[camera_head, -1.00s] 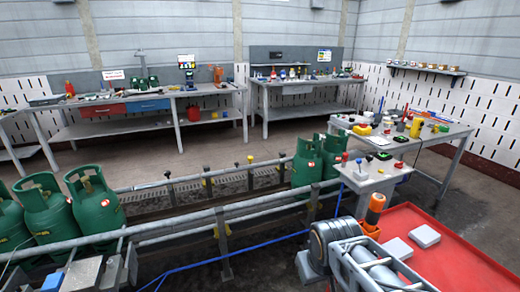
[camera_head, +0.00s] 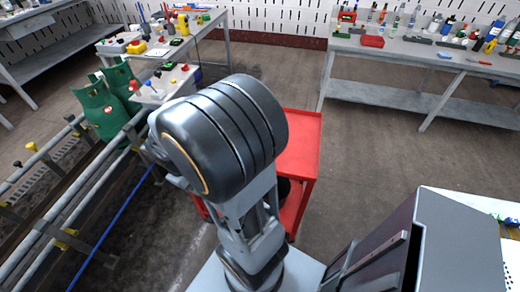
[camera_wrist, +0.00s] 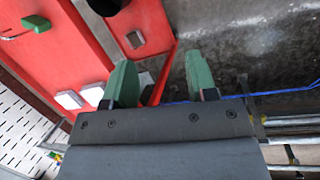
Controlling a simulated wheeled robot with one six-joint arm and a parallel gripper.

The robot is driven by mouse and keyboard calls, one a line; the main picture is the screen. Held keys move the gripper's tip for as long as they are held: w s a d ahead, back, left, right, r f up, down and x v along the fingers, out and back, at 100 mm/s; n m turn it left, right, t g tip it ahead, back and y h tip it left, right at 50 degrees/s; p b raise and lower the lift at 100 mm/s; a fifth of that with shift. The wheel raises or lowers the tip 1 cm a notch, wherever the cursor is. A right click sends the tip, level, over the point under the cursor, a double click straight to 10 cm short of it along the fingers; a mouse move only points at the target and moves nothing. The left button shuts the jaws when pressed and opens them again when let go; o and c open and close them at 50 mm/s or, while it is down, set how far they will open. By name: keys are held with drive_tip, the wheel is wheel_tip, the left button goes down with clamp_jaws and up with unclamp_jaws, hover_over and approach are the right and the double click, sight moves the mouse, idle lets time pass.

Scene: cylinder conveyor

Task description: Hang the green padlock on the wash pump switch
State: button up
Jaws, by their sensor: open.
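A green padlock-like body (camera_wrist: 37,22) with a thin metal shackle lies on the red cart top (camera_wrist: 75,60) at the upper left of the wrist view. My gripper (camera_wrist: 160,82) is open and empty, its green fingers apart, with the green body off to its left. In the head view my arm covers much of the red cart (camera_head: 303,140), and the padlock does not show there. A small control stand (camera_head: 165,85) with red and blue knobs is at the left of the head view. I cannot tell which control is the wash pump switch.
Pale blocks (camera_wrist: 68,100) lie on the red cart. Green gas cylinders (camera_head: 100,110) stand by the conveyor rails (camera_head: 85,195) at left. A cluttered bench (camera_head: 430,50) stands at the back right. The floor between cart and bench is clear.

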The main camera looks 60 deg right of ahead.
drive_tip(key=s+d+f+n+g+h+b, duration=0.1)
drive_tip(key=d+f+n+g+h, duration=0.45)
drive_tip(key=d, duration=0.55)
drive_tip(key=w+d+n+h, duration=0.1)
drive_tip(key=d+n, duration=0.1)
drive_tip(key=w+d+n+t+h, duration=0.1)
drive_tip(key=d, duration=0.1)
drive_tip(key=w+d+n+h, duration=0.1)
drive_tip(key=d+n, duration=0.1)
drive_tip(key=shift+w+d+r+n+t+h, duration=0.15)
drive_tip(key=shift+w+r+n+t+h, duration=0.05)
drive_tip(key=shift+r+n+t+h, duration=0.15)
drive_tip(key=shift+d+n+h, duration=0.3)
drive_tip(key=shift+d, duration=0.05)
drive_tip(key=x, duration=0.8)
drive_tip(key=shift+s+f, duration=0.1)
drive_tip(key=shift+f+x, duration=0.2)
drive_tip(key=shift+x, duration=2.3)
clamp_jaws()
